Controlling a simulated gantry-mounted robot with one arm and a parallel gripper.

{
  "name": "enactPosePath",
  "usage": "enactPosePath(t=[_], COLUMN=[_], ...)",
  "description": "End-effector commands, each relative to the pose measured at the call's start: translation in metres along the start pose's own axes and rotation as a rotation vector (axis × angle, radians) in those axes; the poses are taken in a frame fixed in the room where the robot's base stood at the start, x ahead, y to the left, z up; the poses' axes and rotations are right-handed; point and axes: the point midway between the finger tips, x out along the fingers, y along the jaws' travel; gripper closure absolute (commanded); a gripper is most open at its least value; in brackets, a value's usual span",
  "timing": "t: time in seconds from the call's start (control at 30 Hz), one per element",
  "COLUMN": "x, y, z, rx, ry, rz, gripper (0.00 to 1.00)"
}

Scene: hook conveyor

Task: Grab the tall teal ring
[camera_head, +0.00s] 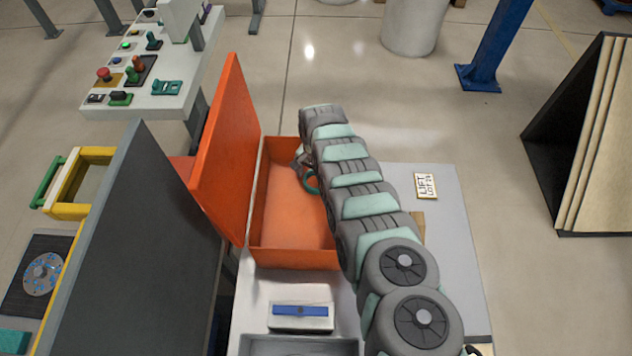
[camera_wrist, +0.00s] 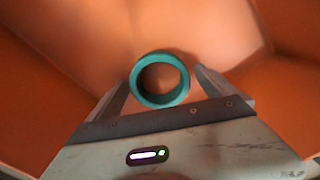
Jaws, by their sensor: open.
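The teal ring (camera_wrist: 160,79) stands inside the orange box, and I look down through its hole in the wrist view. My gripper (camera_wrist: 162,84) is open, with one finger on each side of the ring. I cannot tell whether the fingers touch it. In the head view a small part of the ring (camera_head: 311,182) shows beside my arm, inside the box. My gripper is mostly hidden there behind my arm.
The orange box (camera_head: 290,257) has its lid (camera_head: 228,150) raised on the left. A white case with a blue bar (camera_head: 301,311) and a grey tray (camera_head: 299,345) lie in front. A label card (camera_head: 426,186) lies right of my arm. A dark panel (camera_head: 125,260) stands at the left.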

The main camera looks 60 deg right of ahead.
Motion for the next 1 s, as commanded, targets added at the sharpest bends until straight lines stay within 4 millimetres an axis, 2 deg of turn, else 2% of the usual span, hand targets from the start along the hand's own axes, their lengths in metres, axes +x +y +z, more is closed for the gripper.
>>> enactPosePath(t=[0.17,0.9,1.0], x=[-0.0006,-0.0005,-0.0006], y=[0.0000,0.0002,0.0002], z=[0.0000,0.0001,0.0001], rx=[0.000,0.001,0.001], ry=[0.000,-0.001,-0.001], rz=[0.000,0.000,0.000], gripper=[0.06,0.66,0.72])
